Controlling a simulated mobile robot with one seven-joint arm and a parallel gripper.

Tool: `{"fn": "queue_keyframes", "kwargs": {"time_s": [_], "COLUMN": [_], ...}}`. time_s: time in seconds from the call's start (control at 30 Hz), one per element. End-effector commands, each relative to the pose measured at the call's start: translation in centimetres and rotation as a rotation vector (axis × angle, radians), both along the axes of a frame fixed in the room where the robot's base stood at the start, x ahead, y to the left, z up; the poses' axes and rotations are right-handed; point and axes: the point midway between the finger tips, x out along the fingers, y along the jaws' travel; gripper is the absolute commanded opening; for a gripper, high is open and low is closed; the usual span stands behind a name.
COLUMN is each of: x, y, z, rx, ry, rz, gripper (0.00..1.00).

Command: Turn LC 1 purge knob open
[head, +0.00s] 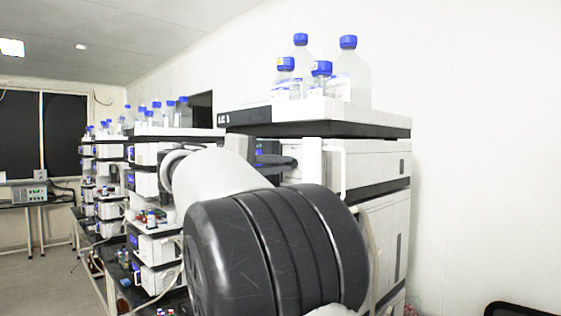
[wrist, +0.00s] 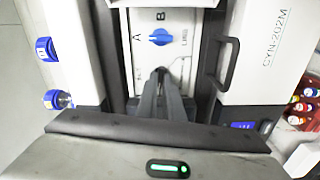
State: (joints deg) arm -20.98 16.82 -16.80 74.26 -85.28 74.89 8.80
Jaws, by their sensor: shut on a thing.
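The LC 1 stack (head: 375,160) stands at the right in the head view, with its label at its upper left corner. My arm covers much of its front there. In the wrist view, a white panel (wrist: 187,62) carries a blue knob (wrist: 160,37) with the letters A and B beside it. My gripper (wrist: 160,74) reaches the panel just below the blue knob in the picture. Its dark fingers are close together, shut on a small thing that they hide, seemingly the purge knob. The blue knob is apart from the fingertips. I cannot tell how far the purge knob is turned.
Blue-capped bottles (head: 348,72) stand in the tray (head: 320,110) on top of LC 1. A dark handle (wrist: 227,62) juts out right of the panel in the wrist view. More stacks (head: 145,180) line the bench to the left. Floor (head: 40,270) shows at far left.

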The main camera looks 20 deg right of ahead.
Motion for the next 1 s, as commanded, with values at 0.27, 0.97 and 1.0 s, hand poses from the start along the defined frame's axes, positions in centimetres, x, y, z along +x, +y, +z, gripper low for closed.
{"fn": "queue_keyframes", "kwargs": {"time_s": [0.27,0.97,1.0], "x": [0.03,0.02,0.02], "y": [0.05,0.03,0.03], "z": [0.06,0.00,-0.01], "rx": [-0.019,-0.019,-0.019], "ry": [0.048,0.050,0.050], "rz": [0.002,0.001,0.001], "gripper": [0.00,0.26,0.26]}}
